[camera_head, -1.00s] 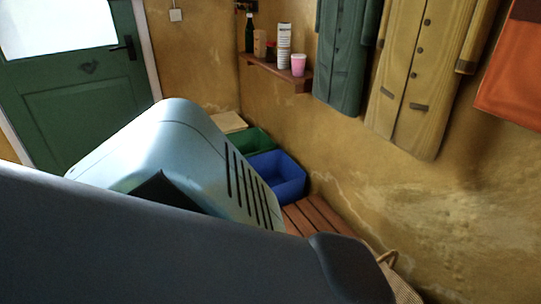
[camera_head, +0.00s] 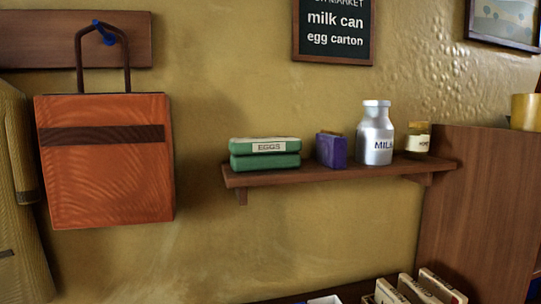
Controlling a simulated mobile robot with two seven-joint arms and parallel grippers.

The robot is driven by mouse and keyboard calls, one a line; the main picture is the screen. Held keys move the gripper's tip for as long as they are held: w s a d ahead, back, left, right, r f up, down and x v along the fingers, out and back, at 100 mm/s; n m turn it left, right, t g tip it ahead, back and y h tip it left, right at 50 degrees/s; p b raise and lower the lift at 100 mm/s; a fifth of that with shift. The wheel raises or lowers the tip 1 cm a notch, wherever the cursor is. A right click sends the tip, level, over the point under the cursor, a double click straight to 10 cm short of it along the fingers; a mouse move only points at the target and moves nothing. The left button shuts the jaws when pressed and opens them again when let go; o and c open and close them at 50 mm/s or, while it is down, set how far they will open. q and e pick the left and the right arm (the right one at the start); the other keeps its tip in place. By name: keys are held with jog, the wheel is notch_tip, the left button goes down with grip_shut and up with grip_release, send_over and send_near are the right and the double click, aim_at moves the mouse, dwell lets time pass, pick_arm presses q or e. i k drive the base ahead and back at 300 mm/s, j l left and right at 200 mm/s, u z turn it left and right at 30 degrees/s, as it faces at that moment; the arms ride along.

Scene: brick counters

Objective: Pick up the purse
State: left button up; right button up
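A small purple item (camera_head: 331,151) with a gold-brown strip along its top looks like a purse. It stands upright on the wooden wall shelf (camera_head: 300,177), between green egg cartons (camera_head: 265,161) and a silver milk can (camera_head: 376,136). A larger orange-red bag (camera_head: 106,180) with a dark band and a tall brown handle hangs from a blue hook (camera_head: 103,36) on the left. Neither of my grippers is in view, so their positions relative to these things do not show.
A honey jar (camera_head: 418,142) stands right of the milk can. A wooden cabinet side (camera_head: 478,200) closes off the shelf's right end. Cream-coloured upright items (camera_head: 415,291) stand below at the bottom edge. The wall under the shelf is clear.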

aim_at(330, 147)
jog(key=l+u, duration=0.1)
jog(key=u, duration=1.8)
jog(key=k+l, duration=0.15)
jog(key=k, duration=0.3)
jog(key=k+l, duration=0.15)
jog(key=k, duration=0.3)
jog(key=k+l, duration=0.1)
jog(key=k, duration=0.35)
